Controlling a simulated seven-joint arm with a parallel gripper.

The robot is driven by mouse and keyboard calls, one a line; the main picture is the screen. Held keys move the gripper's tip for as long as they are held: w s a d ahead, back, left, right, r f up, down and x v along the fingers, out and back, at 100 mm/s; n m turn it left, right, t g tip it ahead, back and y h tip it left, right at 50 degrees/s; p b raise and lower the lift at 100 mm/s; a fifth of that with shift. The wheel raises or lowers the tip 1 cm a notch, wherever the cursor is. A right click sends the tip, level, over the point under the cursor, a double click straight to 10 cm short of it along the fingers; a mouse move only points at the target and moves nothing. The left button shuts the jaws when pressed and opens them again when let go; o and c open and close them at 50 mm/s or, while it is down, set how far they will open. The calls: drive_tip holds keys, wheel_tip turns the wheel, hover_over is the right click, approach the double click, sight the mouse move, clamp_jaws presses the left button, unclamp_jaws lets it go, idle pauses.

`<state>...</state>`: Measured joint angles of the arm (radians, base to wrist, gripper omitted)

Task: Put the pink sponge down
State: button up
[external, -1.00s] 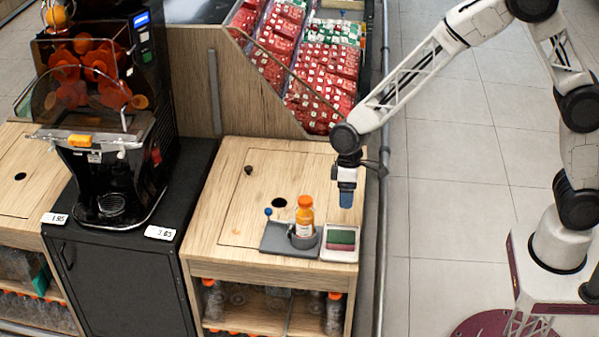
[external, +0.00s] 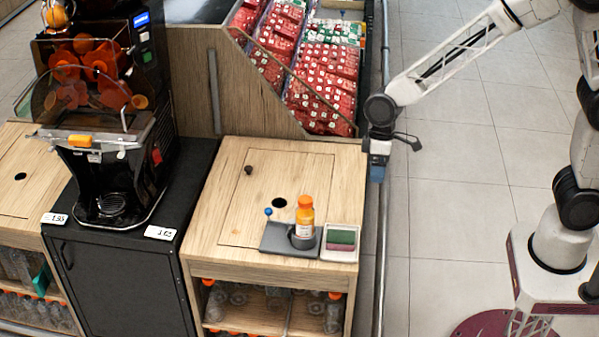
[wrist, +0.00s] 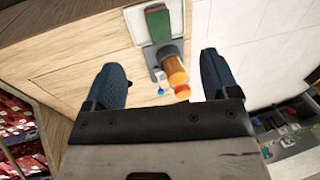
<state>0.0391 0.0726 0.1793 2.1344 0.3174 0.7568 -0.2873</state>
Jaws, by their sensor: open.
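A small white tray (external: 341,227) stands at the front right of the wooden counter. In it lie a dull reddish-pink strip, which looks like the pink sponge (external: 342,236), and a green piece (external: 340,247). My gripper (external: 377,174) hangs beyond the counter's right edge, above and apart from the tray. In the wrist view my gripper (wrist: 161,64) has its two blue fingers wide apart with nothing between them.
An orange-capped bottle (external: 304,224) stands in a grey holder (external: 275,240) left of the tray. A blue-knobbed pin (external: 268,212) is beside it. The wooden counter (external: 235,200) has a dark hole and is mostly clear. The black juicer (external: 110,160) stands left.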

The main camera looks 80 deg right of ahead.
drive_tip(key=s+r+h, duration=0.1)
drive_tip(key=s+r, duration=0.4)
drive_tip(key=s, duration=0.6)
drive_tip(key=s+d+r+t, duration=0.1)
drive_tip(key=s+r, duration=0.4)
drive_tip(key=s, duration=0.6)
drive_tip(key=s+r+t+h, duration=0.1)
drive_tip(key=s+r, duration=0.4)
drive_tip(key=s, duration=0.6)
drive_tip(key=shift+d+r+h, duration=0.3)
drive_tip(key=shift+d+r, duration=0.05)
drive_tip(key=shift+d, duration=0.05)
drive_tip(key=o, duration=0.4)
drive_tip(key=shift+c, duration=0.2)
